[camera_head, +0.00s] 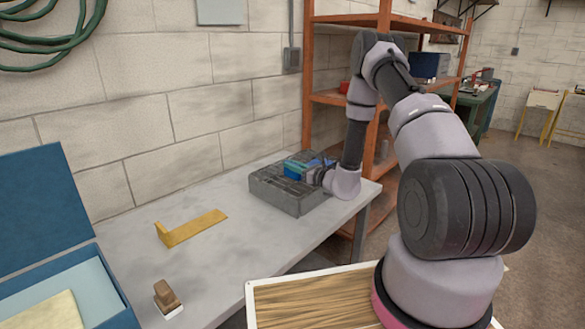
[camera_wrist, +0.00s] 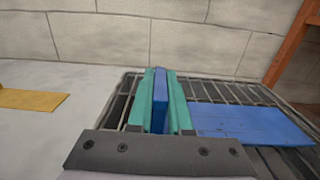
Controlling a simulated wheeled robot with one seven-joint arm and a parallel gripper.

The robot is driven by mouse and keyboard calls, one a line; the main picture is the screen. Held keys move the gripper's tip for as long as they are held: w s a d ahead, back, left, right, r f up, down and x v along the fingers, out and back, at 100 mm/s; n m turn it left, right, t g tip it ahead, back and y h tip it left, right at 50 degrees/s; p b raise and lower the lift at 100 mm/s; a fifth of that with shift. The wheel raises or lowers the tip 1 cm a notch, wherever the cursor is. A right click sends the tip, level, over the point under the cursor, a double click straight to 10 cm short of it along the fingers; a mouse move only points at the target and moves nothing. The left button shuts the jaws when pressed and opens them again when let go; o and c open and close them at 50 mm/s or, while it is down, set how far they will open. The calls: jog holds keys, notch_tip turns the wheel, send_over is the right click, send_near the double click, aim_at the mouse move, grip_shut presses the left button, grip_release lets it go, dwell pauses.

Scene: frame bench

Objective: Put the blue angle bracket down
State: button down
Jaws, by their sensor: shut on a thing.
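The blue angle bracket (camera_wrist: 245,122) is in my gripper (camera_wrist: 160,78). The teal fingers are shut on its upright leg, one on each side. Its flat leg reaches out to the right, low over the grey slatted crate (camera_wrist: 118,108). In the head view the bracket (camera_head: 293,174) shows as a small blue patch at the top of the grey crate (camera_head: 291,206), with my gripper (camera_head: 306,166) beside it, partly hidden by my wrist. I cannot tell whether the bracket touches the crate.
A yellow angle bracket (camera_head: 195,228) lies on the grey bench (camera_head: 215,262), left of the crate. A brown-handled stamp or brush (camera_head: 167,296) and an open blue box (camera_head: 107,285) are nearer. An orange shelf (camera_head: 308,75) stands behind. Bench between crate and yellow bracket is clear.

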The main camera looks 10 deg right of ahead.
jog(key=shift+f, duration=0.25)
jog(key=c, duration=0.8)
grip_release()
jog(key=shift+f, duration=0.15)
jog(key=shift+c, duration=0.2)
